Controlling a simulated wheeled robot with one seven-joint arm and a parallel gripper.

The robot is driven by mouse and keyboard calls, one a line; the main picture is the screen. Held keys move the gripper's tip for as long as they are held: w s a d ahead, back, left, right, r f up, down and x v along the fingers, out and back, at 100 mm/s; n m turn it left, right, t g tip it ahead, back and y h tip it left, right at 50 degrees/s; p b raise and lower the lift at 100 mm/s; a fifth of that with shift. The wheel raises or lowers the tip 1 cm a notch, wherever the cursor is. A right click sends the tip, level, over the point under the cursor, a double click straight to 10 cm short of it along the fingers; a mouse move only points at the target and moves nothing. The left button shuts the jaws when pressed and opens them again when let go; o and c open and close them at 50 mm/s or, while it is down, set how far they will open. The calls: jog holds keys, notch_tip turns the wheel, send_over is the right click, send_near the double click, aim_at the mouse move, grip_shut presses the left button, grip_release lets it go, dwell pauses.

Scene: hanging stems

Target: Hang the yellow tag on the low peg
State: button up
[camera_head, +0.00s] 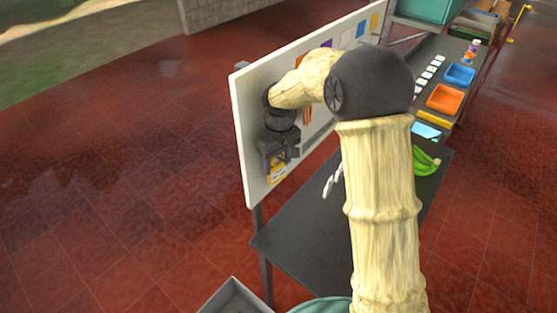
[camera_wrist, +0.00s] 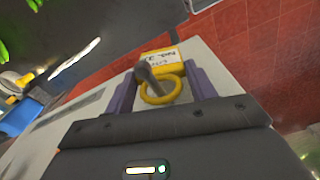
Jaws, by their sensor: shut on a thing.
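The yellow tag (camera_head: 277,174) hangs at my gripper (camera_head: 280,152), close to the lower near part of the white board. In the wrist view my gripper (camera_wrist: 161,88) is shut on the yellow tag (camera_wrist: 172,63), with the tag's ring (camera_wrist: 174,96) between the two purple fingers. A short grey-brown peg (camera_wrist: 150,75) overlaps the ring's opening in that view and seems to reach into it. I cannot tell for sure how far it passes through. In the head view the peg is hidden behind my gripper.
The white board (camera_head: 246,130) stands upright with coloured patches near its top. A dark table (camera_head: 305,235) is beside it, with green bananas (camera_head: 425,163). Orange (camera_head: 444,98) and blue (camera_head: 460,75) trays lie farther back. The red floor (camera_head: 110,170) at left is open.

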dwell(0.3)
jog(key=o, duration=1)
jog(key=shift+o, duration=0.2)
jog(key=shift+r, duration=0.1)
notch_tip(320, 180, up, 17)
jog(key=b, duration=0.4)
jog(key=shift+s+d+r, duration=0.15)
jog(key=shift+s+d, duration=0.1)
jog(key=shift+s, duration=0.05)
